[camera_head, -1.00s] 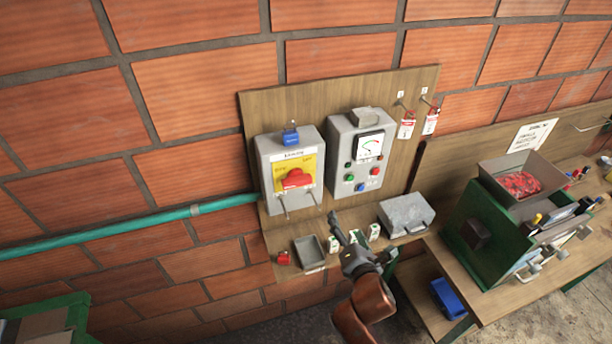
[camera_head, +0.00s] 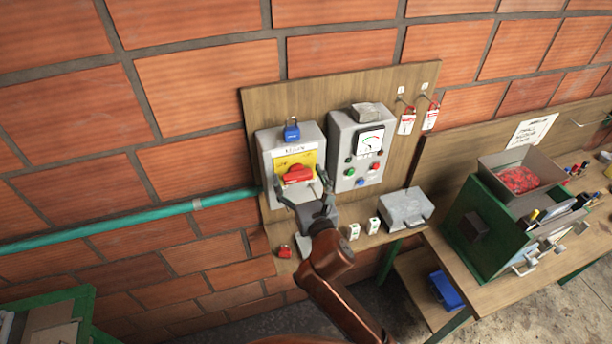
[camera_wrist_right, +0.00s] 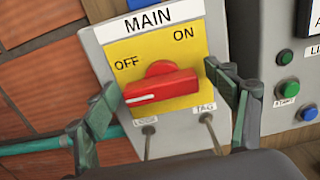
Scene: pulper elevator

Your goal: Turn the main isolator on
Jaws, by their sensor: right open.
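The main isolator is a grey box (camera_head: 265,143) with a yellow plate (camera_wrist_right: 188,48) and a red rotary handle (camera_head: 297,174), mounted on the wooden board. In the right wrist view the red handle (camera_wrist_right: 160,88) lies nearly level, with its white-marked end at the left below OFF. ON is at the upper right of the plate. My right gripper (camera_head: 302,192) is open just in front of the lower part of the box. In the wrist view its fingers (camera_wrist_right: 148,98) stand wide apart on either side of the handle, and I see no contact. My left gripper is out of view.
Two hooks labelled LOCK and TAG (camera_wrist_right: 207,125) stick out below the handle. A grey meter panel (camera_head: 340,145) stands close at the right. The shelf below holds a red padlock (camera_head: 284,252) and a metal case (camera_head: 405,209).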

